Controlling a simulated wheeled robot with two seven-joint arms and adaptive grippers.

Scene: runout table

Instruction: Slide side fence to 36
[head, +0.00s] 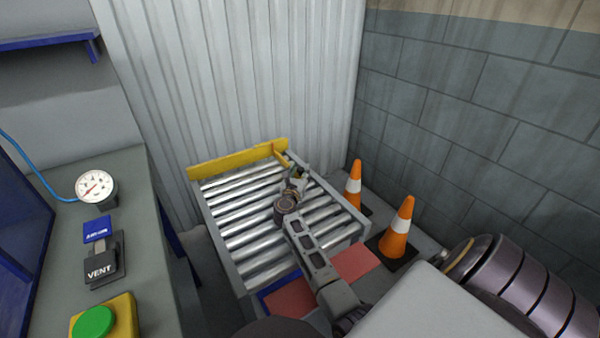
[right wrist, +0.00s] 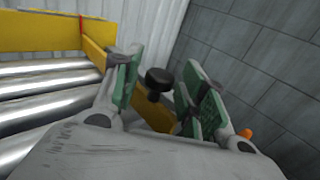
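The side fence is a short yellow bar (head: 280,155) at the back right of the roller table, set against the long yellow back fence (head: 230,160). In the right wrist view the side fence (right wrist: 98,52) runs from the back fence toward my gripper. A black knob (right wrist: 158,80) stands by the side fence's near part. My right gripper (head: 298,175) is over the right side of the rollers. In the wrist view its green-padded fingers (right wrist: 156,90) are open, one on each side of the knob, with gaps visible. Scale numbers cannot be read. My left gripper is not in view.
The roller table (head: 222,245) has bare metal rollers. Two orange cones (head: 397,230) stand to its right near the block wall (head: 480,110). A bench (head: 150,240) at left carries a gauge (head: 96,188), a VENT switch (head: 104,262) and a green button (head: 93,321).

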